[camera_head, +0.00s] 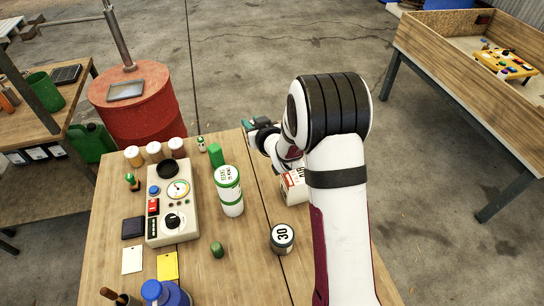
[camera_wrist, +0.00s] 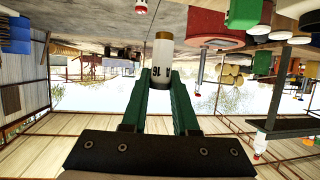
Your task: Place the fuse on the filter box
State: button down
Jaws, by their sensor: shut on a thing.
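The fuse (camera_wrist: 162,58) is a white cylinder with black "16 A" marking and a gold-coloured end. In the wrist view it is between the green fingers of my gripper (camera_wrist: 161,80), which is shut on it. In the head view my gripper (camera_head: 256,125) is near the table's far edge, with the fuse not clearly visible. A white box with red and dark print (camera_head: 294,186), possibly the filter box, stands on the table beside my arm. My arm hides its right part. My gripper is beyond this box, apart from it.
The wooden table (camera_head: 112,225) holds a meter box (camera_head: 172,203), a green-and-white can (camera_head: 229,190), a grey pot marked 30 (camera_head: 283,238) and several small jars. A red drum (camera_head: 137,103) stands behind left. A wooden sandbox (camera_head: 450,75) is at right.

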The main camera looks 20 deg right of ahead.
jog(key=s+d+r, duration=0.3)
jog(key=d+r, duration=0.2)
jog(key=d, duration=0.3)
jog(key=s+d+r+n+y, duration=0.1)
jog(key=s+d+r+y, duration=0.1)
jog(key=s+d, duration=0.5)
jog(key=s+d+r+n+y, duration=0.1)
jog(key=s+d+r+n, duration=0.1)
jog(key=s, duration=0.9)
send_over(297, 174)
jog(key=shift+g, duration=0.4)
notch_tip(297, 174, down, 7)
jog(key=shift+f, duration=0.1)
notch_tip(297, 174, down, 3)
jog(key=shift+f, duration=0.5)
